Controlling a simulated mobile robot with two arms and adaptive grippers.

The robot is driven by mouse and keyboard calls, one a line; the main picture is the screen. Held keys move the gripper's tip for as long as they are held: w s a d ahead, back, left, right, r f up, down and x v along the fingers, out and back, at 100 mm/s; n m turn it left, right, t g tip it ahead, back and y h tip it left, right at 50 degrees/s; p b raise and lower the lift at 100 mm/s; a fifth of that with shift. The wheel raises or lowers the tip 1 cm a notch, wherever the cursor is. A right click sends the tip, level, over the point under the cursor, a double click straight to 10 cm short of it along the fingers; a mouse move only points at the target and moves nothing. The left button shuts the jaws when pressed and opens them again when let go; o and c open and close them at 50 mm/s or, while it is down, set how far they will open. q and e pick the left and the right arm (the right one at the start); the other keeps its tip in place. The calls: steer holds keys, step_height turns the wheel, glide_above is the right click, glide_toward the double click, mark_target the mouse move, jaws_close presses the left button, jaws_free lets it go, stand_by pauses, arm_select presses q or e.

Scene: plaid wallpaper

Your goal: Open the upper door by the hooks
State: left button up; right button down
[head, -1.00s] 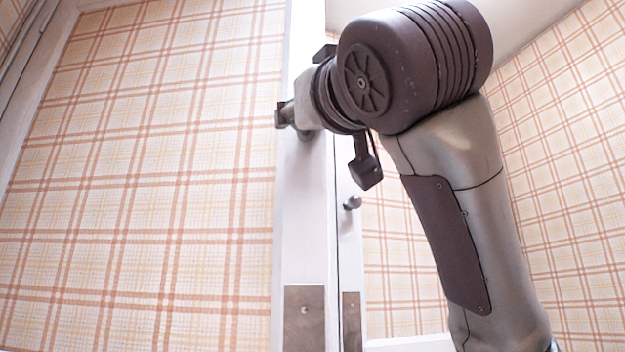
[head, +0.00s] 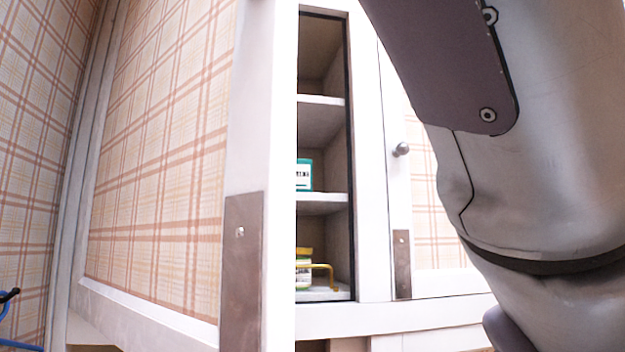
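The upper door (head: 165,150), a white frame with a plaid panel, stands swung open on the left in the head view. A metal plate (head: 241,270) is on its free edge. To its right the cabinet opening shows white shelves (head: 322,200). A second plaid door (head: 435,225) to the right is shut, with a round knob (head: 401,149) and a metal plate (head: 402,264). No hook shows clearly on the open door. My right arm fills the right side, and its gripper is outside the picture. My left gripper is not in view.
A teal and white box (head: 304,174) stands on a shelf inside. A jar (head: 304,268) and a yellow handled item (head: 318,267) are on the shelf below. A blue bent item (head: 8,318) shows at the lower left edge. A gap lies between the open door and the cabinet.

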steer(key=shift+w+a+f, duration=0.15)
steer(key=shift+a+f, duration=0.15)
steer(key=shift+f, duration=0.1)
steer(key=c, duration=1.1)
jaws_free()
steer(key=shift+c, duration=0.2)
steer(key=shift+o, duration=1.3)
steer(key=shift+a, duration=0.15)
steer(key=shift+o, duration=0.5)
steer(key=shift+w+a, duration=0.2)
steer(key=shift+a, duration=0.05)
steer(key=shift+d, duration=0.2)
